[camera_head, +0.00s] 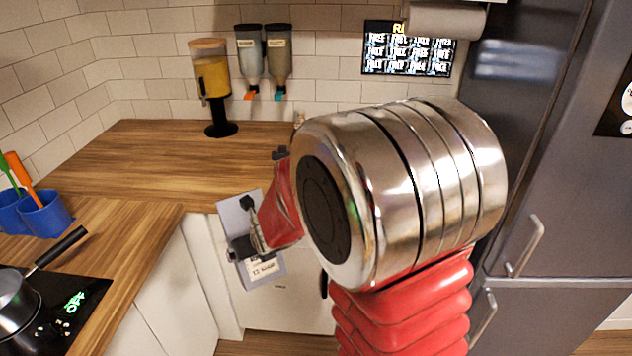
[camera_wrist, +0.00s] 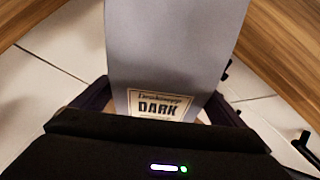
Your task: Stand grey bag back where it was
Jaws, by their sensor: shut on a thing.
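The grey bag (camera_head: 233,222) hangs in front of the white cabinet fronts, below the level of the wooden counter, and is slightly tilted. Its pale label faces me; in the wrist view the grey bag (camera_wrist: 175,45) fills the middle and its label reads "DARK". My gripper (camera_head: 246,228) is shut on the bag, with one dark finger near its top right and another at its lower left. In the wrist view the dark fingers of my gripper (camera_wrist: 165,112) stand on both sides of the bag. My large steel joint hides part of the counter.
The wooden counter (camera_head: 160,160) has a clear stretch at the back left. A juice dispenser (camera_head: 212,80) stands at the back, with two wall dispensers (camera_head: 264,55) beside it. Blue cups (camera_head: 45,215) and a pot (camera_head: 15,300) on a hob are at left; a fridge (camera_head: 545,180) is at right.

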